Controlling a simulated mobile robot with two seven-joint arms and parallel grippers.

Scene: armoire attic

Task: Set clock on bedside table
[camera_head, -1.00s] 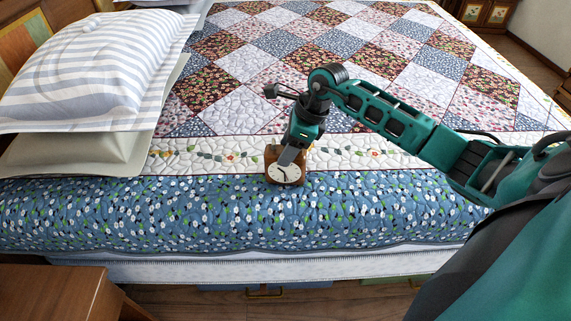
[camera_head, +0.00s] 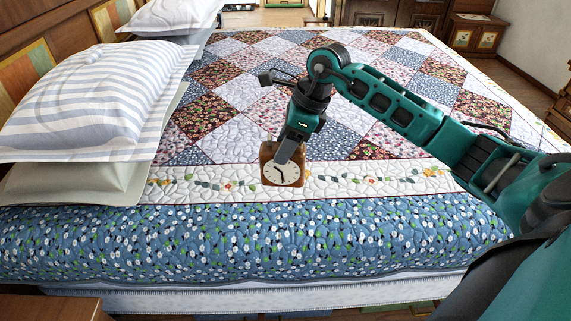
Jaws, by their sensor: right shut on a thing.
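The clock (camera_head: 283,174) is a small brown wooden block with a white round face and dark hands. It is upright, its face toward me, in front of the bed's quilt. My right gripper (camera_head: 289,152) comes down on it from above and is shut on it. I cannot tell whether the clock touches the quilt or hangs above it. A brown wooden top, which looks like the bedside table (camera_head: 45,308), shows only as a corner at the bottom left. My left gripper is not in view.
The bed (camera_head: 250,245) with its patchwork quilt fills most of the view. Striped pillows (camera_head: 95,100) lie at the left by the wooden headboard (camera_head: 30,70). A small wooden cabinet (camera_head: 476,35) stands at the back right.

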